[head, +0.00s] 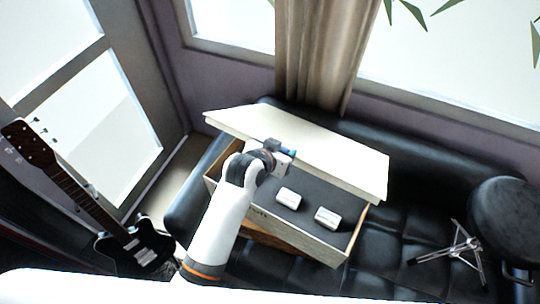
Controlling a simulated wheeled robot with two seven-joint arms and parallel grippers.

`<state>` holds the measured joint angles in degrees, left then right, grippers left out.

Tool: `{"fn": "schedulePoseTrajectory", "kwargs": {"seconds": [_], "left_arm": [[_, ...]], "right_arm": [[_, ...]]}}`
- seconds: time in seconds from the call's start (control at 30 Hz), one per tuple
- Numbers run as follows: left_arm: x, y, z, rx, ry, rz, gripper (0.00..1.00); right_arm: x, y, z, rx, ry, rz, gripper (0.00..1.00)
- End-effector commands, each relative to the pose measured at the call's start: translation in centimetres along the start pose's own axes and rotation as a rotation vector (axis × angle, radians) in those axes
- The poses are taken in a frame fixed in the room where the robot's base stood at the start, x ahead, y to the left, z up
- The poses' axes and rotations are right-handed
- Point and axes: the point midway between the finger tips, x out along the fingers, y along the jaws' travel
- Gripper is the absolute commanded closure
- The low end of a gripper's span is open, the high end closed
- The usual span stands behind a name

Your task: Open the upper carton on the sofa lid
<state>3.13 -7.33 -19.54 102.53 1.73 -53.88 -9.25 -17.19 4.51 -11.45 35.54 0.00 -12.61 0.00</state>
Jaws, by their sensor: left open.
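A wooden carton (292,236) sits on the black sofa. Its broad cream lid (335,163) is raised and tilted above it, so the dark inside shows from the front. Two small white blocks, a left one (288,198) and a right one (327,217), lie inside. My left arm reaches over the carton's left part. My left gripper (290,152) is open at the lid, in front of its middle-left part. Whether its fingers touch the lid I cannot tell. My right gripper is not in view.
The black sofa (420,165) extends right of the carton. A dark round stool (505,215) and a metal stand (460,245) are at the right. An electric guitar (140,245) leans at the left. A curtain (322,50) and windows are behind.

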Motion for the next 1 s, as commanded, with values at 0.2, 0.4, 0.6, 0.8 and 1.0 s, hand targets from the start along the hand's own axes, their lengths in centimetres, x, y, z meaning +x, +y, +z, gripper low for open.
{"fn": "schedulePoseTrajectory", "kwargs": {"seconds": [0.2,0.4,0.6,0.8,1.0], "left_arm": [[-4.4,0.0,-0.2,0.0,-0.002,0.001,0.51],[-7.4,0.0,-0.1,0.001,-0.001,0.0,0.51],[-8.6,0.0,0.0,0.001,0.0,0.0,0.51],[-8.7,0.0,0.0,0.0,0.001,0.0,0.51],[-7.2,0.1,-1.9,-0.006,0.028,0.003,0.75]], "right_arm": [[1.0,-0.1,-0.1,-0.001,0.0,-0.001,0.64],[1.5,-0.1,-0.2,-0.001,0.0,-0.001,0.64],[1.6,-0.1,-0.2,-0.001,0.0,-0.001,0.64],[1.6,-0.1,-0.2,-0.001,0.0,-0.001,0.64],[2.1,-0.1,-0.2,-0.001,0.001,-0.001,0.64]]}}
